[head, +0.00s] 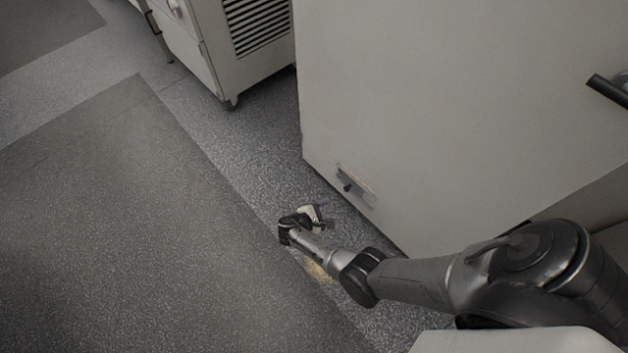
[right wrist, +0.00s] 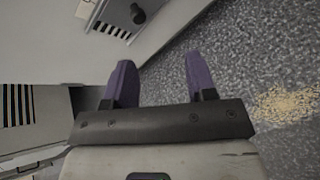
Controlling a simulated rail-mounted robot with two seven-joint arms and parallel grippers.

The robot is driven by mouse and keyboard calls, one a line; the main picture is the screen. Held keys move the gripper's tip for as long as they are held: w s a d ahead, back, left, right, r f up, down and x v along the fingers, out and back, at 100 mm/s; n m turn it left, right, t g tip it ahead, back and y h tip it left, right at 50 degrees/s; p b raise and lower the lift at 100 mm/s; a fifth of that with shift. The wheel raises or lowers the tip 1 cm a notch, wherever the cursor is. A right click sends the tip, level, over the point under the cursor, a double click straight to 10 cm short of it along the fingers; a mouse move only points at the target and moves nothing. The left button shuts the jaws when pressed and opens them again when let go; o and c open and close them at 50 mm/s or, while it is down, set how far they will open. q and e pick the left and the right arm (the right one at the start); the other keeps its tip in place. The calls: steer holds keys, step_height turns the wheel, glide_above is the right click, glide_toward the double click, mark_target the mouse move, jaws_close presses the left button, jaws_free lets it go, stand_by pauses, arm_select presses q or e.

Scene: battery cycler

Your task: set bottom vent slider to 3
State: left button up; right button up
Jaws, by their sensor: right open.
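The bottom vent slider is a small metal plate (head: 361,184) low on the side of the big pale cabinet, with a dark knob (head: 347,187) near its left end. In the right wrist view the plate (right wrist: 112,22) and its black knob (right wrist: 137,13) show at the top, beyond the fingertips. No scale number is readable. My right gripper (head: 321,215) is low over the floor, in front of and apart from the plate. Its two purple fingers (right wrist: 158,62) are spread with nothing between them. My left gripper is out of view.
The big pale cabinet (head: 430,100) has a black handle (head: 608,92) at the right. A louvred cabinet on casters (head: 245,50) stands at the back left. Pale yellowish grains (right wrist: 287,103) lie on the grey floor near my right arm. The floor at left is clear.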

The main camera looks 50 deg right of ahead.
steer(key=w+n+t+h, duration=0.2)
steer(key=n, duration=0.2)
steer(key=n+b, duration=0.1)
steer(key=b, duration=0.2)
glide_toward(346, 190)
steer(key=d, duration=0.1)
steer(key=shift+n+y, duration=0.3)
steer(key=b+x, duration=0.2)
steer(key=x, duration=0.4)
steer(key=shift+d+f, duration=0.3)
steer(key=shift+f, duration=0.05)
steer(key=shift+w+d+f+b, duration=0.1)
steer(key=shift+d+b, duration=0.15)
steer(key=shift+d, duration=0.1)
steer(key=shift+w+d+f+b, duration=0.1)
steer(key=shift+d+b, duration=0.15)
steer(key=shift+d, duration=0.15)
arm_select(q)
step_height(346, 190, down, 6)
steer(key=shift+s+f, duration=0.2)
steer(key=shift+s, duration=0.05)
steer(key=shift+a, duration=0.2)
arm_select(e)
steer(key=shift+s, duration=0.1)
steer(key=c, duration=0.7)
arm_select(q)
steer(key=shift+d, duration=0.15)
arm_select(e)
jaws_close()
